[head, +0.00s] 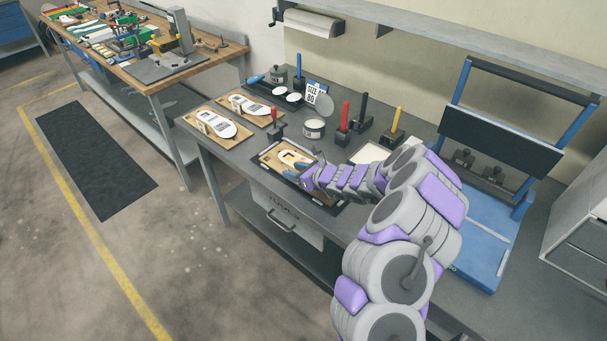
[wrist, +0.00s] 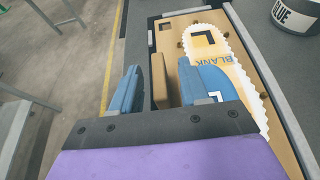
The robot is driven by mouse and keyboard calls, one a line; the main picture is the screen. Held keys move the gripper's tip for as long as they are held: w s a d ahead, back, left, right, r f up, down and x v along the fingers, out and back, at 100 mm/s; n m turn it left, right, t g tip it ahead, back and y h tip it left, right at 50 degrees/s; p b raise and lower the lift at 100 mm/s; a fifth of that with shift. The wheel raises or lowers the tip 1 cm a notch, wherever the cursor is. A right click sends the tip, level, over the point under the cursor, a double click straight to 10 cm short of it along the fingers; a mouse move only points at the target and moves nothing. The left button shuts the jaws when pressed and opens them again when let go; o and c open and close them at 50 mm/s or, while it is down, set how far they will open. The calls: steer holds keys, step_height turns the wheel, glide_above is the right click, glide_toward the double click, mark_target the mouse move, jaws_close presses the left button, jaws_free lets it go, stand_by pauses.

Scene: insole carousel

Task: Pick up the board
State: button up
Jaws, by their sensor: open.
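The board (head: 273,157) is a tan wooden plate lying in a dark tray (head: 264,166) near the front edge of the bench. In the wrist view the board (wrist: 172,44) carries a white, jagged-edged insole shape marked BLANK (wrist: 232,65). A tan upright block (wrist: 160,82) stands at the board's left side. My gripper (wrist: 162,90) is open, with one blue finger on each side of this block. I cannot tell whether either finger touches it. In the head view my gripper (head: 297,172) is over the board, and my arm hides its right part.
Two more boards with white insoles (head: 217,124) (head: 249,105) lie to the left on the bench. A glue tin (head: 314,128), red-handled (head: 345,117) and yellow-handled (head: 396,122) tools stand behind. A blue press (head: 485,235) is at right.

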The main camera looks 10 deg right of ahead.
steer(key=shift+w+a+f, duration=0.1)
steer(key=shift+w+a, duration=0.15)
steer(key=shift+w, duration=0.05)
steer(key=shift+d, duration=0.15)
steer(key=c, duration=0.3)
jaws_close()
